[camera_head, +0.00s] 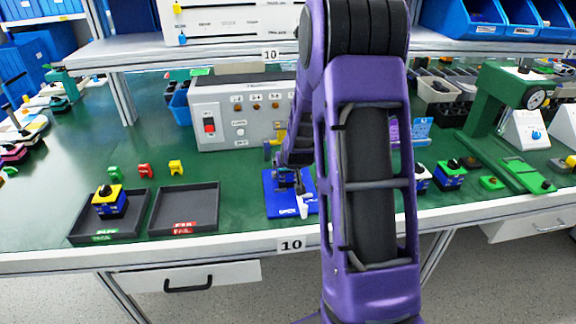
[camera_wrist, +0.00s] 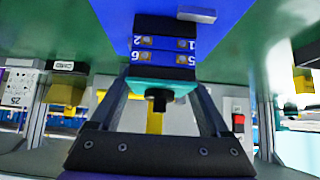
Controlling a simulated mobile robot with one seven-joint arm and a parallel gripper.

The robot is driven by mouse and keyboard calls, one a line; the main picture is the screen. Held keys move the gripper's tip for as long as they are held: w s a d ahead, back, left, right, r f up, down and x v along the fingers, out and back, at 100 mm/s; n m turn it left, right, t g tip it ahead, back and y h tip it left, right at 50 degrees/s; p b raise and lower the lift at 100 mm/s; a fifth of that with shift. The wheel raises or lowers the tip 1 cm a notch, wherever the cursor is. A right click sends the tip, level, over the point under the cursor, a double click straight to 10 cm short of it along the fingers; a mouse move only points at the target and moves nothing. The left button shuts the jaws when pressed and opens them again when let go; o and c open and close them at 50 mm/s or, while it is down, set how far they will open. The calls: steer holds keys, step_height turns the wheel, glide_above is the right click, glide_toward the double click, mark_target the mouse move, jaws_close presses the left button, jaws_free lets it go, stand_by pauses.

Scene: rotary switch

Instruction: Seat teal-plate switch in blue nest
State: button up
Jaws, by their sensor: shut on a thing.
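My gripper (camera_wrist: 162,104) is shut on the teal-plate switch. The teal plate (camera_wrist: 178,88) lies between the fingers, with a dark shaft pointing toward the palm. The switch body (camera_wrist: 165,50) has black and blue layers with numbered terminals and extends away from the palm to the blue nest (camera_wrist: 235,30). I cannot tell whether it touches the nest or sits fully in it. In the head view the blue nest (camera_head: 275,207) stands near the table's front edge, and my arm hides much of the gripper and the held switch.
Left of the nest are a dark tray marked FAIL (camera_head: 168,231) and another tray (camera_head: 85,235) holding a yellow-plate switch (camera_head: 110,203). A grey tester box (camera_head: 235,112) stands behind. Other switches (camera_head: 450,175) and a green press (camera_head: 505,100) are at right.

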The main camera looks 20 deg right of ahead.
steer(key=shift+f, duration=0.2)
steer(key=o, duration=1.4)
steer(key=shift+r, duration=0.1)
steer(key=shift+o, duration=0.2)
steer(key=shift+r, duration=0.1)
steer(key=shift+s+r, duration=0.1)
steer(key=shift+r, duration=0.15)
steer(key=p+v, duration=0.1)
steer(key=v, duration=1)
steer(key=shift+s, duration=0.3)
steer(key=shift+a+r, duration=0.1)
steer(key=shift+r, duration=0.05)
